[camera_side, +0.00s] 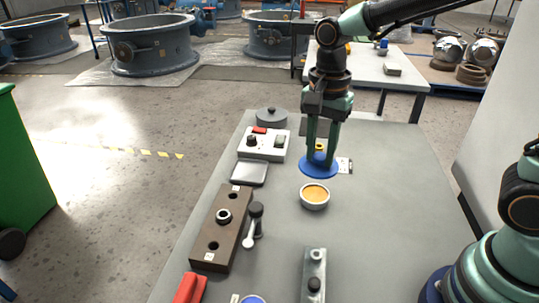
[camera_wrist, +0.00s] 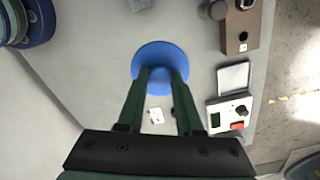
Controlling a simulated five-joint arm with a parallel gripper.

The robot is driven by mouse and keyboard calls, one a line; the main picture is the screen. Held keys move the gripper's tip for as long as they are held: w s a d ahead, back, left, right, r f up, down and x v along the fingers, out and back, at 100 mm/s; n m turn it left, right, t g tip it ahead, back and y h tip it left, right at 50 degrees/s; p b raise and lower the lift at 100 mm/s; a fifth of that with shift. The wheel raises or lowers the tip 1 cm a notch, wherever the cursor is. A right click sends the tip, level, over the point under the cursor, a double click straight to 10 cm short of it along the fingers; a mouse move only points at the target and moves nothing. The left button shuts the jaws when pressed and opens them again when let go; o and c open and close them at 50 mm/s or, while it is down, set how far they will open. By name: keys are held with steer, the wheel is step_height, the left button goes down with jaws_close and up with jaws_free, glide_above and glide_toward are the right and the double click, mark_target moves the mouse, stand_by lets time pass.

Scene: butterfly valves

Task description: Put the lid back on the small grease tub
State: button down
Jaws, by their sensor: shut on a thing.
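The small grease tub (camera_side: 315,197) stands open on the grey table in the side view, pale-walled and filled with orange grease. The blue round lid (camera_side: 316,171) hangs above and just behind the tub, apart from it. My gripper (camera_side: 320,160) points down and is shut on the lid's raised middle. In the wrist view the lid (camera_wrist: 160,52) lies beyond my fingertips (camera_wrist: 160,74), with a finger on each side. The tub cannot be made out in the wrist view, and the lid may hide it.
Left of the tub stand a brown block (camera_side: 215,245) with holes, a black-knobbed lever (camera_side: 256,210), a grey plate (camera_side: 249,173) and a switch box (camera_side: 271,146). A metal bracket (camera_side: 314,270) lies in front. The table right of the tub is clear.

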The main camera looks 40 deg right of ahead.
steer(key=w+d+f, duration=0.1)
steer(key=d+f, duration=0.1)
steer(key=f, duration=0.1)
steer(key=w+d+f, duration=0.2)
steer(key=f, duration=0.2)
steer(key=w+d+f, duration=0.2)
steer(key=f, duration=0.1)
steer(key=shift+w+f, duration=0.15)
steer(key=shift+w, duration=0.1)
steer(key=shift+f, duration=2.2)
steer(key=shift+f, duration=0.15)
jaws_free()
steer(key=shift+r, duration=2.5)
